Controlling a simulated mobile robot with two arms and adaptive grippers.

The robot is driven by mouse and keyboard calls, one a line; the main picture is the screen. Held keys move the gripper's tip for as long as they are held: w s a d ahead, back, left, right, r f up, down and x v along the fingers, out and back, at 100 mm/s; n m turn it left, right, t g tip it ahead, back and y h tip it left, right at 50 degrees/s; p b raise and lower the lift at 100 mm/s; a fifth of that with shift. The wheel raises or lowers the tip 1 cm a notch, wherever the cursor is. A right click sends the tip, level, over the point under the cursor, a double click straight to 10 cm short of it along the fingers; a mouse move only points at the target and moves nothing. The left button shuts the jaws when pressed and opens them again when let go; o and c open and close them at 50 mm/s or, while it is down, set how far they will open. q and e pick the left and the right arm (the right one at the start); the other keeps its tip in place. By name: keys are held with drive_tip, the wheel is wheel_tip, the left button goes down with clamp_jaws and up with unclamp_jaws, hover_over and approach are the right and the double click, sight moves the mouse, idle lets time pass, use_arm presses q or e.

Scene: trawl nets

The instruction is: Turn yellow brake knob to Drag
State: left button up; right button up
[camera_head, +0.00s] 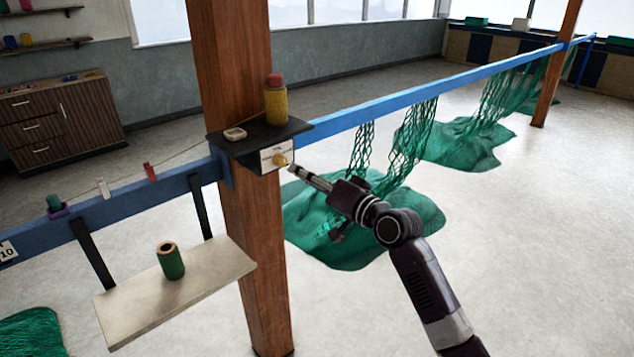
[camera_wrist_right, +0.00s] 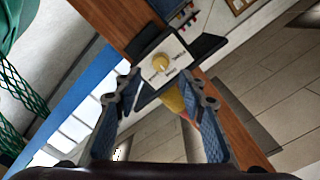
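The yellow brake knob (camera_head: 281,159) sits on a white label plate on the front of a dark box, fixed to the wooden post. In the right wrist view the knob (camera_wrist_right: 161,63) shows as a round yellow disc on the tilted plate. Lettering surrounds it but is too small to read, so its setting is unclear. My right gripper (camera_head: 294,171) points at the knob from the lower right, apart from it. In the right wrist view its fingers (camera_wrist_right: 159,88) are spread, with nothing between them and the knob beyond their tips. My left gripper is not in view.
A yellow spool with a red top (camera_head: 275,103) and a small beige item (camera_head: 235,134) stand on the box. A blue rail (camera_head: 375,107) runs past the post, with green nets (camera_head: 412,140) hanging. A pale shelf (camera_head: 205,283) holds a green spool (camera_head: 170,262).

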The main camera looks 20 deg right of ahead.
drive_tip(key=shift+v, duration=2.1)
drive_tip(key=s+d+f+g+h+b, duration=0.2)
drive_tip(key=s+f+g, duration=0.1)
drive_tip(key=f, duration=1.7)
drive_tip(key=s+d+f+g+h+b, duration=0.1)
drive_tip(key=s+d+f+g+h, duration=0.15)
drive_tip(key=f, duration=1.75)
drive_tip(key=s+a+f+n+g+b, duration=0.1)
drive_tip(key=s+f, duration=0.4)
drive_tip(key=f, duration=0.3)
drive_tip(key=s+f+g+b, duration=0.1)
drive_tip(key=s+f+g, duration=0.1)
drive_tip(key=s+f, duration=0.45)
drive_tip(key=s+a+f+n+g+h+b, duration=0.1)
drive_tip(key=s+a+f+n+g+b, duration=0.2)
drive_tip(key=s+f, duration=1.45)
drive_tip(key=s+a+f+n+g, duration=0.1)
drive_tip(key=s+f, duration=0.4)
drive_tip(key=s, duration=0.7)
drive_tip(key=s+a+f+n+g, duration=0.2)
drive_tip(key=s+f, duration=0.3)
drive_tip(key=s, duration=0.7)
drive_tip(key=shift+a+n+g, duration=0.3)
drive_tip(key=shift+a+g, duration=0.05)
drive_tip(key=shift+g, duration=0.3)
drive_tip(key=shift+f, duration=0.1)
